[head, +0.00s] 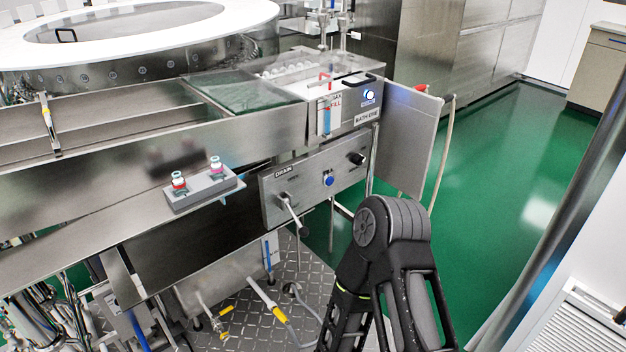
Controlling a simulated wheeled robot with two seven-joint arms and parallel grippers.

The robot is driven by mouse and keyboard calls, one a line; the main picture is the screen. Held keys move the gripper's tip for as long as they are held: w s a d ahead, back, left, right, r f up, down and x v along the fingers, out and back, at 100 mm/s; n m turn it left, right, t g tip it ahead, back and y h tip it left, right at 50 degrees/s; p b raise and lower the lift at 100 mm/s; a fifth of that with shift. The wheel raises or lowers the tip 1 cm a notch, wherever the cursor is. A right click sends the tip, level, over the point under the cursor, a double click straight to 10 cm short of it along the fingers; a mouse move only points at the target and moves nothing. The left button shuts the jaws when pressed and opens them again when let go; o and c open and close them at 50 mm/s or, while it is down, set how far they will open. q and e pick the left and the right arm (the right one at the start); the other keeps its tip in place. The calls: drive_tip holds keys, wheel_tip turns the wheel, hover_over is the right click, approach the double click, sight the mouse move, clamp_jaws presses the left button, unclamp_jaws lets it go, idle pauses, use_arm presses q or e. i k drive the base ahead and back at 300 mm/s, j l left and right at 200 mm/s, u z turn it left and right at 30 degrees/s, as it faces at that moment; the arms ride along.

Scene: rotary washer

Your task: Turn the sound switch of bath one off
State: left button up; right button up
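A round switch (369,95), lit blue-white, sits on the front face of the steel control box marked BATH ONE (367,116). Small lettering beside the switch is too small to read surely. The switch face is unobstructed. A black bent part of my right arm rises from the bottom edge, below and in front of the box, apart from the switch. Neither of my grippers can be made out in the head view.
Below is a DRAIN panel (318,178) with a lever, a blue button (328,181) and a black knob (357,158). A grey block with two small knobs (203,188) sits left. A steel side panel (410,140) and hose stand right of the box. Green floor (500,170) is clear.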

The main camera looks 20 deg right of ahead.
sight(358, 159)
drive_tip(key=z, duration=1.8)
drive_tip(key=i+j, duration=0.1)
drive_tip(key=j, duration=0.6)
drive_tip(key=i+j, duration=0.15)
drive_tip(key=j, duration=0.2)
